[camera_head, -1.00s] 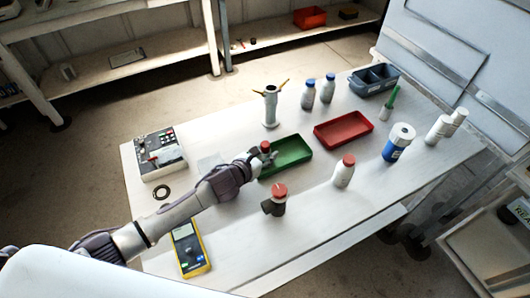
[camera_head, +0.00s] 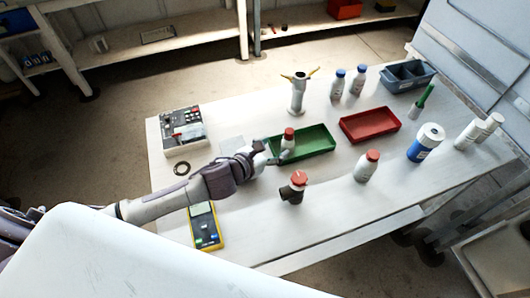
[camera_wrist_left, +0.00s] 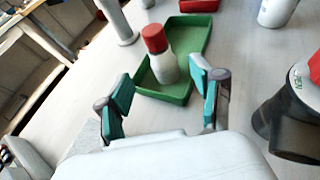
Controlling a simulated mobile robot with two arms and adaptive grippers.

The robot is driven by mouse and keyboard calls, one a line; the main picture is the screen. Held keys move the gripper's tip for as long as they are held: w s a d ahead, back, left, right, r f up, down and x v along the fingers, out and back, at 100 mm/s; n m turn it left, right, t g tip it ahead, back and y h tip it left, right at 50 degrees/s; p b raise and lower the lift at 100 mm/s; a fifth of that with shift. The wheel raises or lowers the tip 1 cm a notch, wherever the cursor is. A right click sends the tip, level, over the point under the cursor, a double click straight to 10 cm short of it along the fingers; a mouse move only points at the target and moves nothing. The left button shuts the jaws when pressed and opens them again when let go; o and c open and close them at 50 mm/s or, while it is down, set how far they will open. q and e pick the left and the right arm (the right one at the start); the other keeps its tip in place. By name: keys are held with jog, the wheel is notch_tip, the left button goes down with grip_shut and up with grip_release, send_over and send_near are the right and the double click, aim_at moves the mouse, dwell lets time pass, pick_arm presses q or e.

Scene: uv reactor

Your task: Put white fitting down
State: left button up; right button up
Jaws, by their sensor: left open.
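The white fitting (camera_head: 287,143) with a red cap stands upright in the left end of the green tray (camera_head: 320,150). In the left wrist view, the white fitting (camera_wrist_left: 164,66) stands inside the green tray (camera_wrist_left: 190,42), beyond my fingertips. My left gripper (camera_head: 275,152) is just left of the fitting in the head view. In the left wrist view, my left gripper (camera_wrist_left: 162,92) is open with two green-padded fingers spread apart and nothing between them. My right gripper is not in view.
A dark fitting with a red top (camera_head: 293,188) stands right of my left arm. A white bottle with a red cap (camera_head: 366,166), a red tray (camera_head: 370,124) and a white stand (camera_head: 298,95) surround the green tray. A yellow multimeter (camera_head: 206,228) lies near the front edge.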

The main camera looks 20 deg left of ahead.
pick_arm(q)
jog(key=v, duration=0.4)
dwell(0.5)
